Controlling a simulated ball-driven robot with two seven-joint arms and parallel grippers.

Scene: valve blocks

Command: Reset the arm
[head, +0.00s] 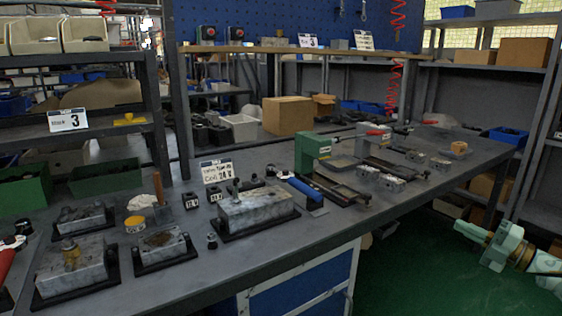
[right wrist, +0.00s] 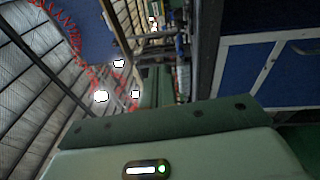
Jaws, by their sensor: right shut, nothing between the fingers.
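My right arm comes in at the lower right of the head view, beside the workbench and over the green floor. Its gripper (head: 467,231) points left, apart from the bench, and is shut with nothing in it. My left arm and gripper are not in view. The right wrist view is tilted and mostly filled by a pale green housing with a small lit indicator; no fingertips or held thing show there.
The grey workbench (head: 300,240) holds several metal valve blocks (head: 256,207), a blue-handled tool (head: 306,190) and green-ended fixtures (head: 312,152). A blue cabinet (head: 300,287) stands under its front edge. Shelves (head: 545,120) stand at the right. The floor around the right gripper is clear.

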